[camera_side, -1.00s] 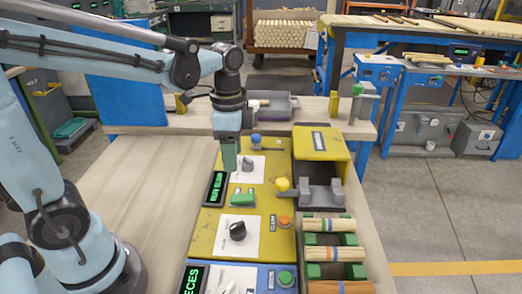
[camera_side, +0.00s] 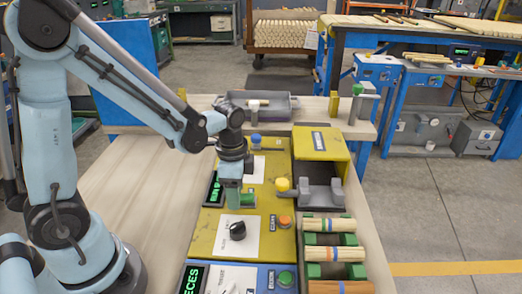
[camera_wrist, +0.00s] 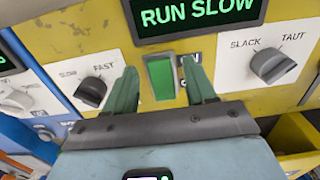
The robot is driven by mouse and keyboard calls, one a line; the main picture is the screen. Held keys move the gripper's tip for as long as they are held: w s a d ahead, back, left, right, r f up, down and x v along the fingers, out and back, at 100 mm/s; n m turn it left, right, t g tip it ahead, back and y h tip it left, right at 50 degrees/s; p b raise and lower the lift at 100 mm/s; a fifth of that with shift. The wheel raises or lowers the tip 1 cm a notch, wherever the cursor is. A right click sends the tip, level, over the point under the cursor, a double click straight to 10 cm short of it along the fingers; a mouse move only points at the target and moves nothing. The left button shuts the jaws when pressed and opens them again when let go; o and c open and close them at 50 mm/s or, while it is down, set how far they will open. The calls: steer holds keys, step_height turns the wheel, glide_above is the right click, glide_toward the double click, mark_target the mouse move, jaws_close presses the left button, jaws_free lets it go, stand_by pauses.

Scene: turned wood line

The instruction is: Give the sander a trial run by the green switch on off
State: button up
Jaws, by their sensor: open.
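The green switch (camera_wrist: 161,78) is on the yellow sander panel (camera_wrist: 130,38), under a display (camera_wrist: 195,14) that reads RUN SLOW. My gripper (camera_wrist: 162,76) is open and empty, one finger on each side of the switch. The right finger partly hides the switch's ON/OFF label. I cannot tell whether the fingers touch the switch. In the side view my gripper (camera_side: 230,203) is low over the panel and hides part of the switch (camera_side: 248,200) and of the display.
A slow-fast knob (camera_wrist: 90,92) is left of the switch and a slack-taut knob (camera_wrist: 272,66) is right in the wrist view. A yellow knob (camera_side: 282,184) and orange button (camera_side: 285,221) are to the right. Wooden rods (camera_side: 329,224) lie in green holders. Bare bench lies left of the panel.

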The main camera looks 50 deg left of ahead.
steer(key=shift+f, duration=0.25)
steer(key=shift+c, duration=0.4)
jaws_close()
steer(key=shift+w+d+r+g+y, duration=0.1)
steer(key=shift+w+d+g+y, duration=0.2)
steer(key=shift+g+y, duration=0.5)
steer(key=shift+w+r+g+y, duration=0.1)
steer(key=shift+g+y, duration=0.6)
steer(key=shift+o, duration=0.4)
jaws_free()
